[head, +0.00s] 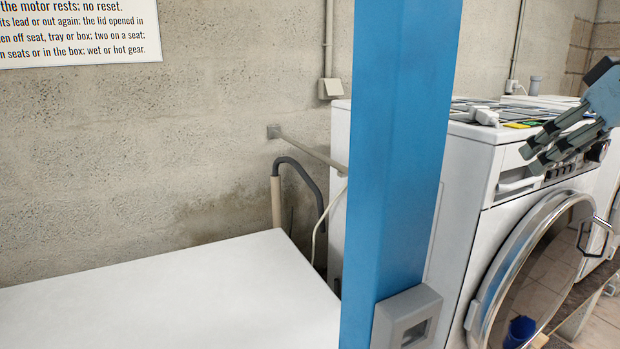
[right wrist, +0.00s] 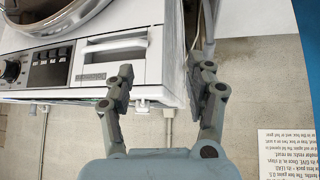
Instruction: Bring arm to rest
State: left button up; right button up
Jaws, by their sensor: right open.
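My right gripper (head: 532,160) is at the right of the head view, in front of the upper part of a white washing machine (head: 473,190). Its fingers are apart and nothing shows between them. In the right wrist view the open right gripper (right wrist: 166,78) also looks empty, with the machine's drawer front (right wrist: 113,58) beyond it. That view is upside down. My left gripper is in neither view.
A blue post (head: 400,130) with a grey box (head: 407,318) stands before the machine's left side. A white surface (head: 170,295) fills the lower left and looks clear. Small items (head: 485,115) lie on the machine's top. A concrete wall (head: 230,100) is behind.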

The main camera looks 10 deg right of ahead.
jog(key=s+a+f+g, duration=0.1)
jog(key=s+a+f, duration=0.25)
jog(key=f, duration=0.35)
jog(key=s+a+f+n, duration=0.1)
jog(key=s+a+f, duration=0.25)
jog(key=f, duration=0.35)
jog(key=s+a+f+g, duration=0.1)
jog(key=s+a+f, duration=0.2)
jog(key=s+f, duration=0.3)
jog(key=s+a+f+m+g, duration=0.1)
jog(key=s+a+f+g, duration=0.1)
jog(key=s+a+f, duration=0.45)
jog(key=s+d+f+g+b, duration=0.1)
jog(key=s+d+f+b, duration=0.1)
jog(key=f, duration=0.9)
jog(key=s+d+f+h+b, duration=0.1)
jog(key=f+b, duration=0.2)
jog(key=f, duration=0.9)
jog(key=s+d+f+g+b, duration=0.1)
jog(key=s+d+f+b, duration=0.1)
jog(key=f, duration=0.9)
jog(key=s+f+g+b, duration=0.1)
jog(key=s+f+b, duration=0.4)
jog(key=s+f, duration=1.2)
notch_tip(320, 180, down, 2)
jog(key=shift+d+f, duration=0.1)
jog(key=shift+d, duration=0.25)
jog(key=shift+s, duration=0.4)
jog(key=shift+c, duration=0.2)
